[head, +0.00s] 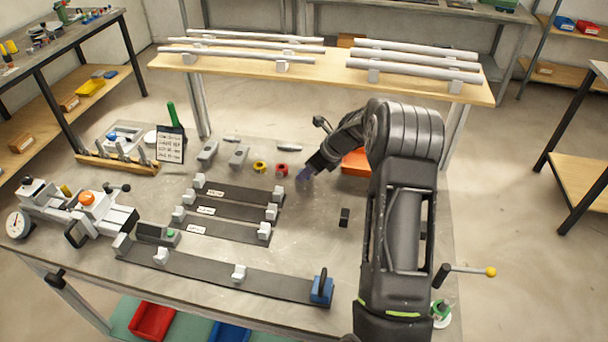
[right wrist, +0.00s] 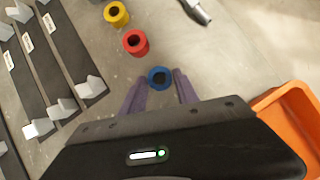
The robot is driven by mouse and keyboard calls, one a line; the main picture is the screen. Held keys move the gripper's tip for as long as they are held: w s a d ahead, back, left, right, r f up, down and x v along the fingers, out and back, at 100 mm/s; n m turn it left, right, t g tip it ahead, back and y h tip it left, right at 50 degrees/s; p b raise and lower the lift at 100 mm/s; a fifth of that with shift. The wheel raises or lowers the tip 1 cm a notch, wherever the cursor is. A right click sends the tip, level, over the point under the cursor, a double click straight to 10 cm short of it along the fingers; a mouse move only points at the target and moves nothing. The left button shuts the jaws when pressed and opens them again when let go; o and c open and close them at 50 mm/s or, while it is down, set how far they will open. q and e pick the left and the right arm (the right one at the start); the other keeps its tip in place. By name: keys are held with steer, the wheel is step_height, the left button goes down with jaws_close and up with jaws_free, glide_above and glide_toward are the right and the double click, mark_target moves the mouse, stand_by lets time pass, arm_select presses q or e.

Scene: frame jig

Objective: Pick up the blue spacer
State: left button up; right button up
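The blue spacer (right wrist: 159,78) is a short ring with a dark hole, standing on the grey table top in the right wrist view. My right gripper (head: 305,175) reaches down to the table in the head view. In the right wrist view its two purple fingers (right wrist: 160,84) are apart, one on each side of the spacer, with gaps showing. In the head view I cannot make out the spacer; the gripper covers that spot. My left gripper is in neither view.
A red spacer (right wrist: 135,42) and a yellow spacer (right wrist: 116,14) stand in line beyond the blue one. An orange bin (right wrist: 288,118) is close on the right. Dark strips with light blocks (head: 235,193) lie to the left. A small black block (head: 345,217) stands nearer the front.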

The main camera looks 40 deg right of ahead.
mark_target(307, 180)
jaws_close()
stand_by(0.4)
steer(key=shift+r, duration=0.5)
steer(key=shift+s+a+r+b, duration=0.2)
steer(key=shift+r+b, duration=0.15)
steer(key=shift+r, duration=0.25)
steer(key=shift+s+a+r+b, duration=0.15)
steer(key=shift+r+b, duration=0.2)
steer(key=shift+r, duration=0.25)
steer(key=s+a, duration=0.3)
steer(key=a, duration=0.1)
steer(key=s+a+b, duration=0.1)
steer(key=s+a, duration=0.3)
steer(key=a, duration=0.1)
steer(key=s+a, duration=0.3)
steer(key=a, duration=0.1)
steer(key=shift+s+a, duration=0.2)
steer(key=shift+s, duration=0.05)
